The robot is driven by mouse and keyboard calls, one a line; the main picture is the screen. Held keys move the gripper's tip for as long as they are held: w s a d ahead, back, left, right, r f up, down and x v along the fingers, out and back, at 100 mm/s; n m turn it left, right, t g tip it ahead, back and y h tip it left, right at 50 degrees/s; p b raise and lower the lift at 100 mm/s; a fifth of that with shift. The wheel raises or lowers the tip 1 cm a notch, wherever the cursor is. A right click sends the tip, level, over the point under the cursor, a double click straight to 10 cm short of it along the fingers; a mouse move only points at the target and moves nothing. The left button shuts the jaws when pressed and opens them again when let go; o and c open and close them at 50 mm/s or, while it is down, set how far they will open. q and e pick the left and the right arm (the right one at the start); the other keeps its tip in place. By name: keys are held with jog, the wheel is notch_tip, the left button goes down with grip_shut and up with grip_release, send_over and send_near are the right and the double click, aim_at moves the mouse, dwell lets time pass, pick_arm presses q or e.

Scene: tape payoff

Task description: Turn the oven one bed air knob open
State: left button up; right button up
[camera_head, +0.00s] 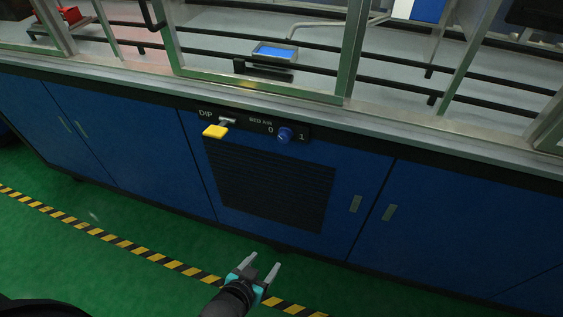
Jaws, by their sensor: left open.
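The bed air knob (284,135) is a small round blue knob on a dark label strip at the top of the blue cabinet front. The strip reads "BED AIR", with "0" left of the knob and "1" right of it. I cannot tell exactly where the knob's mark points. My left gripper (264,262) is at the bottom middle, below the knob and apart from it. Its two grey fingers are open and empty, pointing up toward the cabinet. My right gripper is not in view.
A yellow handle (215,131) marked "DIP" sticks out just left of the knob. A dark vent grille (268,185) lies below. Cabinet handles (355,204) are at the right. A metal-framed enclosure (260,91) stands above the counter edge. The green floor (130,270) in front is clear.

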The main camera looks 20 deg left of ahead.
pick_arm(q)
jog(key=w+r+t+b, duration=0.4)
jog(key=w+r+b, duration=0.1)
jog(key=r, duration=0.5)
jog(key=n+t+b, duration=0.1)
jog(key=t+b, duration=0.3)
jog(key=b, duration=0.1)
send_near(283, 139)
jog(key=shift+y, duration=0.3)
jog(key=w+b, duration=0.1)
jog(key=w, duration=0.1)
jog(key=w+b, duration=0.1)
jog(key=w, duration=0.1)
jog(key=w+b, duration=0.1)
jog(key=w, duration=0.1)
jog(key=shift+d+r, duration=0.15)
jog(key=shift+d, duration=0.15)
jog(key=shift+w+b, duration=0.35)
jog(key=shift+w, duration=0.85)
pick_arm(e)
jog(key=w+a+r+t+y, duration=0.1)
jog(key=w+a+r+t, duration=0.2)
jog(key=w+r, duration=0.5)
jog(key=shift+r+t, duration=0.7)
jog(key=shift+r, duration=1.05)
pick_arm(q)
grip_shut()
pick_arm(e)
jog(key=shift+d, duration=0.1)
